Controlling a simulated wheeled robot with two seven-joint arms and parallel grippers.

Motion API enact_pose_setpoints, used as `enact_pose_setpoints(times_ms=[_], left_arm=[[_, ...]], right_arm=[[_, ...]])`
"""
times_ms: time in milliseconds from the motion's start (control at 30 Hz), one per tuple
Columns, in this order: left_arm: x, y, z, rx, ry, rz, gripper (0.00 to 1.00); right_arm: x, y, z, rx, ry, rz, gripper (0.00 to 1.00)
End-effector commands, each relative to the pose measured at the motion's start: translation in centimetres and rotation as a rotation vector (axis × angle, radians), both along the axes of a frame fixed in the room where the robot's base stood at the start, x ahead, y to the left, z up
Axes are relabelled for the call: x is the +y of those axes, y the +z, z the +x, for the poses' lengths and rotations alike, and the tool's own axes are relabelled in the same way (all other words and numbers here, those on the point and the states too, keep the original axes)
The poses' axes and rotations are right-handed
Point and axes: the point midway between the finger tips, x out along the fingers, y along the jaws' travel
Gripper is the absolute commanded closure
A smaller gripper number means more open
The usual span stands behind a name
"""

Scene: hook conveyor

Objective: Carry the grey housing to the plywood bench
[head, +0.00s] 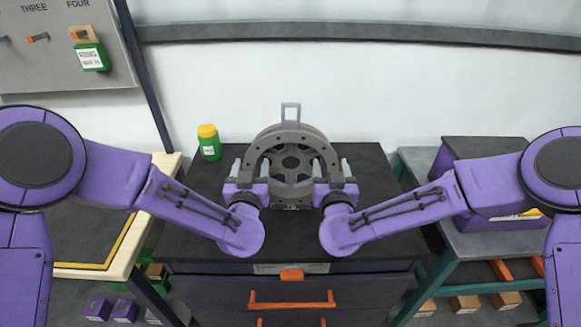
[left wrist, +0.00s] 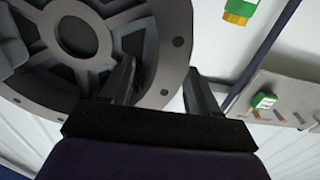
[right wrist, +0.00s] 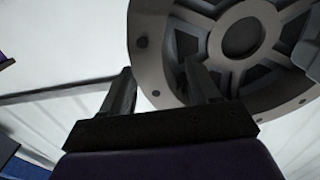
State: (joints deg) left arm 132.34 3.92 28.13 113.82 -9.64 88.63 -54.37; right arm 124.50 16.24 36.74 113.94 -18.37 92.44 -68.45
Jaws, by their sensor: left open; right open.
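The grey housing (head: 291,137) is a round spoked ring with a hub and a small square loop on top. It stands upright on the dark top of the drawer cabinet (head: 210,238). My left gripper (head: 250,166) is open at the housing's left rim, and my right gripper (head: 331,166) is open at its right rim. In the left wrist view the rim (left wrist: 172,62) lies between or close by the left fingers (left wrist: 160,85). The right wrist view shows the rim (right wrist: 152,75) likewise by the right fingers (right wrist: 160,85). Contact cannot be told.
A bench with a pale plywood edge (head: 88,273) and dark mat stands at the left. A green bottle with a yellow cap (head: 209,143) stands behind the left gripper. A purple crate (head: 480,150) sits on a grey table at the right. A pegboard (head: 60,60) hangs at upper left.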

Motion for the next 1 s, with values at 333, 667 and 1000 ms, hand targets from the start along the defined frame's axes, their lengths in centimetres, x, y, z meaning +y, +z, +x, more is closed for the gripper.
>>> enact_pose_setpoints(times_ms=[333,667,1000], left_arm=[[-0.04,-0.01,1.06,0.000,-0.001,0.001,0.39],[-0.06,0.01,1.03,0.000,-0.002,0.001,1.00],[-0.14,0.01,1.00,0.000,-0.004,0.001,1.00]], right_arm=[[-0.04,0.02,1.07,0.000,0.000,-0.001,0.39],[0.00,0.01,1.03,0.000,0.000,0.000,1.00],[0.09,0.01,1.00,0.000,0.003,-0.001,1.00]])
